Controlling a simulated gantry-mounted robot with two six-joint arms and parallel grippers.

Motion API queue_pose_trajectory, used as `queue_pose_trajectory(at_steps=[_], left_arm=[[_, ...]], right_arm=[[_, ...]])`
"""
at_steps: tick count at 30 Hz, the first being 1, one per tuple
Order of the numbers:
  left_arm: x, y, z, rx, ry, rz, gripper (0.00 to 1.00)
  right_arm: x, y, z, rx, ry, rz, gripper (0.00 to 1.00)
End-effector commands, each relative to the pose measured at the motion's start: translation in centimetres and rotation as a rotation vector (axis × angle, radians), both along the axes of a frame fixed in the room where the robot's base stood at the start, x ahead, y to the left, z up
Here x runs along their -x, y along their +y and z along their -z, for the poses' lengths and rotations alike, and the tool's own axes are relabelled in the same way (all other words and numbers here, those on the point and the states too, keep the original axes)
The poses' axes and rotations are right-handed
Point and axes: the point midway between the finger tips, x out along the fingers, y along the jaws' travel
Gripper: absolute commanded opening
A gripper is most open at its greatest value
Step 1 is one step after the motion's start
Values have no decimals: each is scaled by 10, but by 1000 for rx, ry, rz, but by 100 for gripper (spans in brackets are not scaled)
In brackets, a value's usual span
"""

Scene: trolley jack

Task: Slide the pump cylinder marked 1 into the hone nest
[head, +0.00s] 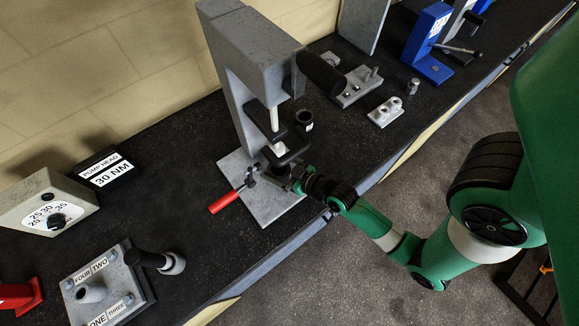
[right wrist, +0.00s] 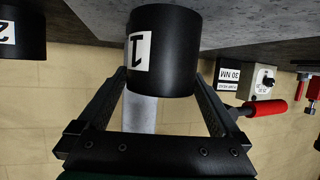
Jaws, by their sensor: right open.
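The black pump cylinder marked 1 (right wrist: 172,58) stands between the fingers of my right gripper in the right wrist view, its white label facing the camera. My right gripper (head: 281,152) is open, with one finger on each side of the cylinder. In the head view it is low at the grey hone stand (head: 233,85), below the spindle (head: 274,118) and over the base plate (head: 272,206). The hone nest is hidden or too small to make out. My left gripper is not in view.
The black cylinder marked 2 (right wrist: 22,30) stands close by; a black cylinder (head: 304,121) shows behind my gripper in the head view. A red-handled lever (head: 224,203) sticks out at the plate's left. Grey fixtures (head: 357,88) and a blue stand (head: 428,45) are farther right.

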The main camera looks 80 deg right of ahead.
Motion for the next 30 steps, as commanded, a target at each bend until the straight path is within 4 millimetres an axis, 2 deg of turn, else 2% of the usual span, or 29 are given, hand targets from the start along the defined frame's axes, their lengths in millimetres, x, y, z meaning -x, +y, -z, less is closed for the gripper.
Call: queue_pose_trajectory(at_steps=[6, 12, 30], left_arm=[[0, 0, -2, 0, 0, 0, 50], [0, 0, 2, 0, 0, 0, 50], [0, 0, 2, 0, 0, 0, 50]], right_arm=[[46, 20, -20, -2, 0, 4, 100], [74, 32, -33, -1, -4, 3, 100], [78, 35, -37, 2, -5, 0, 100]])
